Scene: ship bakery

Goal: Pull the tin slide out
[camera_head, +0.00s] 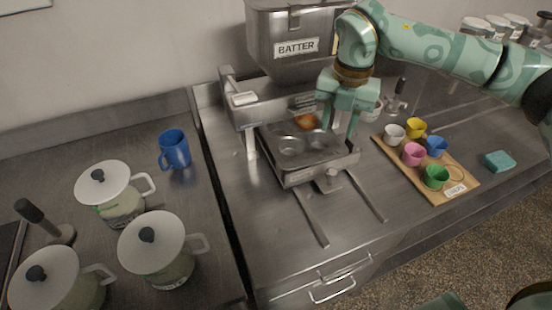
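The tin slide (300,176) is a shallow metal tray with several round cups, under the batter machine. It sits at the back part of two metal rails that run toward the front of the counter. A small knob or handle (332,179) shows on its front edge. An orange item (305,121) lies in a cup at the back. My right gripper (340,122) points down over the slide's right part, its two fingers apart with nothing seen between them. It hides part of the slide, and I cannot tell whether it touches it. My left gripper is out of view.
The batter hopper (297,46) stands behind. A wooden board (408,157) with several coloured cups lies at right, near a teal sponge (499,161). A blue mug (174,150) and several lidded pots (157,243) stand at left. The rails' front part (311,218) is clear.

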